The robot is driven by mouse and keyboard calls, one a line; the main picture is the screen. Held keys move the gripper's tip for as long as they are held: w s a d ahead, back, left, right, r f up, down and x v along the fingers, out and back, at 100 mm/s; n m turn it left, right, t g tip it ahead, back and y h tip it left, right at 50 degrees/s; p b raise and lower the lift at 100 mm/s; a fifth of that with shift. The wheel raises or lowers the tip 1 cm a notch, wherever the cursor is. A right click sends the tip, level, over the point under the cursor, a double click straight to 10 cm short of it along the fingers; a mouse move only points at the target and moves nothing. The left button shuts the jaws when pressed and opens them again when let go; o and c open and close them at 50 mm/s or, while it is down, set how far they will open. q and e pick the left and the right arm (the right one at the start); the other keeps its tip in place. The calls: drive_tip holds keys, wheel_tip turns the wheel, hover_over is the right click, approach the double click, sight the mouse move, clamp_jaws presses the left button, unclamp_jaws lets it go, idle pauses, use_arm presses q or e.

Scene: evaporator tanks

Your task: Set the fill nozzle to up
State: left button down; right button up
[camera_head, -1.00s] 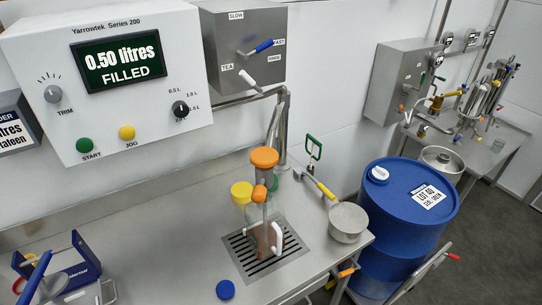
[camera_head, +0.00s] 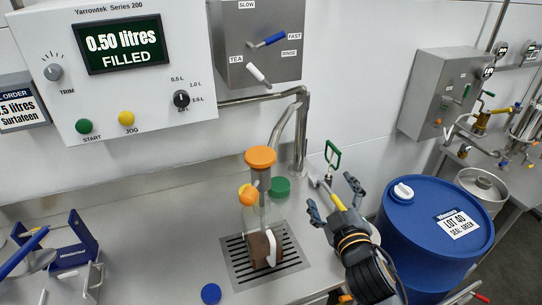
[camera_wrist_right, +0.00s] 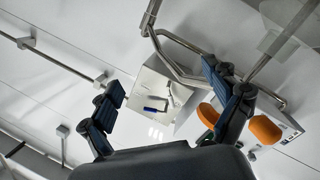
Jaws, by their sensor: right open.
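The tube's lower end is hard to make out against the bottle. My right gripper (camera_head: 335,198) is open and empty, to the right of the nozzle and apart from it. In the right wrist view my open fingers (camera_wrist_right: 170,100) show, with two orange parts (camera_wrist_right: 265,130) near the right finger. My left gripper is not in view.
A grey control box (camera_head: 257,45) with a blue and a white lever hangs behind. A green loop handle (camera_head: 332,155) stands behind my right gripper. A blue drum (camera_head: 432,225) is right of the bench. A blue cap (camera_head: 211,294) lies on clear bench in front.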

drive_tip(key=w+a+r+n+t+y, duration=0.1)
drive_tip(key=a+r+n+t+y, duration=0.1)
drive_tip(key=a+r+n+y, duration=0.3)
drive_tip(key=w+a+r+n+t+y, duration=0.1)
drive_tip(key=r+n, duration=0.1)
drive_tip(key=r, duration=0.5)
drive_tip(key=s+a+r+n+g+y, duration=0.2)
drive_tip(key=a+r+n+g+y, duration=0.45)
drive_tip(key=n+y, duration=0.55)
drive_tip(key=n+g+h, duration=1.1)
drive_tip(key=n, duration=1)
approach(261, 154)
drive_tip(key=p+x, duration=0.3)
drive_tip(key=x, duration=0.6)
drive_tip(key=shift+w+a+f+p, duration=0.2)
drive_tip(key=shift+a+f+p, duration=0.1)
drive_tip(key=shift+a+f, duration=0.2)
